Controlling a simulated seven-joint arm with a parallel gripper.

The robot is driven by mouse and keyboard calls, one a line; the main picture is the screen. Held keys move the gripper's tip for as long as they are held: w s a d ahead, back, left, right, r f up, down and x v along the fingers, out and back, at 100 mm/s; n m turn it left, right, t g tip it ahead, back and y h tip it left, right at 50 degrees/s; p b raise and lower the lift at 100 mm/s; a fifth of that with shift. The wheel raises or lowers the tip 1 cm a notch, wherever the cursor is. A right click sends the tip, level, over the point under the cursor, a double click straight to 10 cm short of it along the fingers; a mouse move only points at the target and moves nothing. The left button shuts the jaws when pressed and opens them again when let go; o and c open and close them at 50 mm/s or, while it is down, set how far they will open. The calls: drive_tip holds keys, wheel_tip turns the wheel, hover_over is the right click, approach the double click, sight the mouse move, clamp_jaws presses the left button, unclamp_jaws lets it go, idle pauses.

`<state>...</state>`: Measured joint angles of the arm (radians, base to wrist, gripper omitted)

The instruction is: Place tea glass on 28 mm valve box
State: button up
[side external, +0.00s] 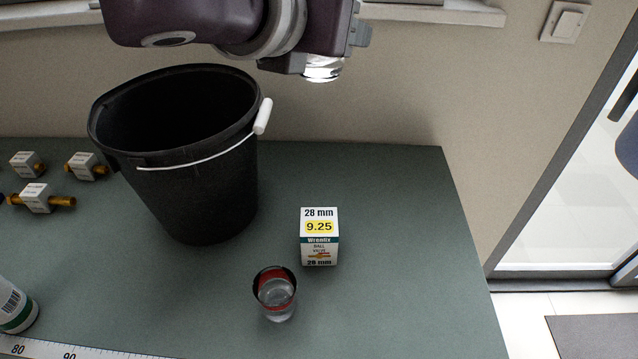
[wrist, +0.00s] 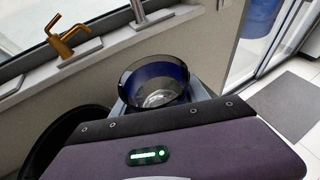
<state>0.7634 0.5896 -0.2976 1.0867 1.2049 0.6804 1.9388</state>
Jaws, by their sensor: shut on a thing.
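My gripper (side external: 316,60) is high above the bench, near the top of the side view, shut on a clear glass (side external: 323,72). In the wrist view this glass (wrist: 158,84) has a dark blue band and stands between the jaws, its open mouth visible. The 28 mm valve box (side external: 319,240), white with a yellow 9.25 label, stands upright on the green bench, well below my gripper. Its top looks bare. A second glass (side external: 276,296) with a red band stands on the bench in front and to the left of the box.
A large black bucket (side external: 200,190) with a white-gripped wire handle stands left of the box. Several brass valves with white tags (side external: 36,197) lie at far left. A white-and-green container (side external: 14,308) and a ruler (side external: 80,352) are at front left. The bench (side external: 410,250) is clear right of the box.

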sight(325, 210)
wheel_tip(325, 210, down, 26)
drive_tip(key=shift+f, duration=0.2)
drive_tip(key=shift+f, duration=0.15)
drive_tip(key=o, duration=1.5)
drive_tip(key=shift+c, duration=0.2)
drive_tip(key=shift+s+a+r, duration=0.1)
drive_tip(key=shift+r, duration=0.1)
drive_tip(key=v, duration=1.2)
